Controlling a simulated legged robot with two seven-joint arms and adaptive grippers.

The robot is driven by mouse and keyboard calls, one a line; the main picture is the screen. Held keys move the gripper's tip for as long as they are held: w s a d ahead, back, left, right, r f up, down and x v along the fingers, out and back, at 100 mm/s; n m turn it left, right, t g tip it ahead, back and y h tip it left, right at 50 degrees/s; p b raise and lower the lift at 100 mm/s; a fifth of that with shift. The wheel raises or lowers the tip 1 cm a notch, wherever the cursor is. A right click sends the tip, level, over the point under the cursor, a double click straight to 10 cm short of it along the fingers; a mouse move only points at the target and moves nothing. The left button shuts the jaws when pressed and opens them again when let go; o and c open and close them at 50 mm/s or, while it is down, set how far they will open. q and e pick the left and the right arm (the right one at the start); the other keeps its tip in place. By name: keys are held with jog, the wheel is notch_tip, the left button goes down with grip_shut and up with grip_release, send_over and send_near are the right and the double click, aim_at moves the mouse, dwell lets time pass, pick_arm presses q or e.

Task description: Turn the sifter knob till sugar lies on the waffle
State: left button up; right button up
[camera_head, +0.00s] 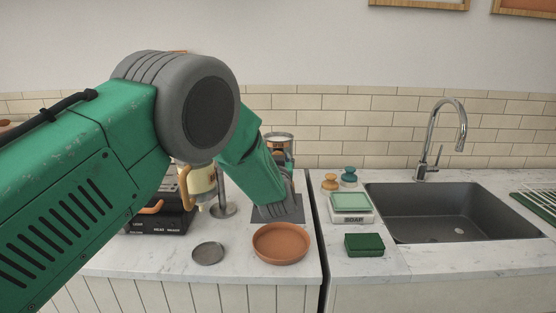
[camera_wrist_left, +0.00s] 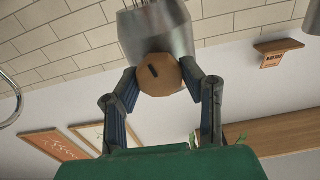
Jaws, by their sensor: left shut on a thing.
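The sifter shows in the left wrist view as a metal body (camera_wrist_left: 157,32) with a round wooden knob (camera_wrist_left: 160,76) that has a dark slot. My left gripper (camera_wrist_left: 162,80) is shut on the knob, with a finger on each side. In the head view the rim of a metal cup (camera_head: 279,135), apparently the sifter, shows behind my left arm. My arm hides most of it and the gripper's grip there. I cannot make out the waffle or any sugar. My right gripper is in neither view.
An empty terracotta dish (camera_head: 282,244) and a small grey disc (camera_head: 208,253) lie on the front counter. A dark mat (camera_head: 263,217) is partly under my arm.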

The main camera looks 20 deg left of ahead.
pick_arm(q)
jog(key=shift+s+d+f, duration=0.2)
jog(key=shift+f, duration=0.55)
jog(key=o, duration=1.1)
jog(key=shift+o, duration=0.2)
jog(key=shift+r, duration=0.25)
jog(key=shift+r, duration=0.15)
jog(key=v, duration=1.2)
